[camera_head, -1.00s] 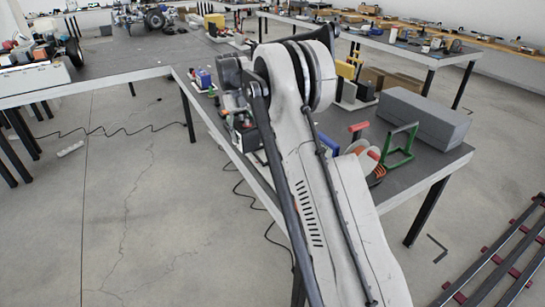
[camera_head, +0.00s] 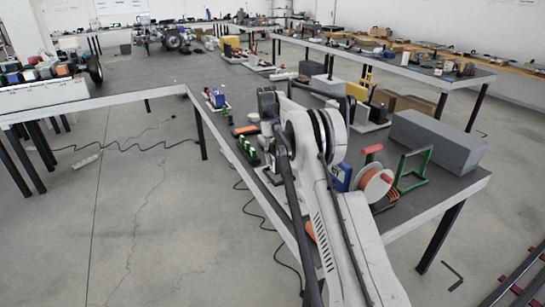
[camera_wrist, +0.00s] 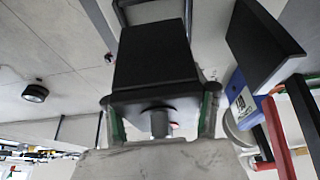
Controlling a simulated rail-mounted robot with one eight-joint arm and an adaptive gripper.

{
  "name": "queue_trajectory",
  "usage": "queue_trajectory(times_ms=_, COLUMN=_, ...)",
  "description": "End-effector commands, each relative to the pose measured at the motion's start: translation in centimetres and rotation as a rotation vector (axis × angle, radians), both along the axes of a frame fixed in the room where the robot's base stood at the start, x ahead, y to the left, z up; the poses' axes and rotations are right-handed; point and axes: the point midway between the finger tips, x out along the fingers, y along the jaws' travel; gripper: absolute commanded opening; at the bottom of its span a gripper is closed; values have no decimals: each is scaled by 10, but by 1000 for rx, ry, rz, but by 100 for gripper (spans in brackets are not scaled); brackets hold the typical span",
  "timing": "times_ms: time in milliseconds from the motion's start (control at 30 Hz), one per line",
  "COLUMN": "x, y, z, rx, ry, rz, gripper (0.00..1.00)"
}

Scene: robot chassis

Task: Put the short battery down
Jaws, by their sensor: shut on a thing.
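In the wrist view a black block (camera_wrist: 155,55), which I take to be the short battery, is between the fingers of my gripper (camera_wrist: 160,105). The fingers show green at its two sides, and the gripper is shut on the block. The block's far side is hidden, and I cannot tell whether it touches a surface. In the head view my arm covers much of the table's (camera_head: 425,200) near part, and I cannot make out the gripper or the held block clearly there.
A second black block (camera_wrist: 262,42) and a blue item (camera_wrist: 240,98) are close on the right in the wrist view. On the table stand an orange-sided reel (camera_head: 374,187), a green frame (camera_head: 412,172), a blue box (camera_head: 340,177) and a long grey block (camera_head: 437,141).

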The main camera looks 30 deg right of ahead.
Motion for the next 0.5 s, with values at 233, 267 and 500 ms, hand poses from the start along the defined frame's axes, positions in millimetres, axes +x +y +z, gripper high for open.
queue_trajectory(times_ms=233, x=2, y=-4, z=-6, rx=0, ry=1, rz=0, gripper=0)
queue_trajectory(times_ms=267, x=2, y=-4, z=-8, rx=0, ry=1, rz=0, gripper=0)
queue_trajectory(times_ms=500, x=2, y=-4, z=-35, rx=0, ry=1, rz=0, gripper=0)
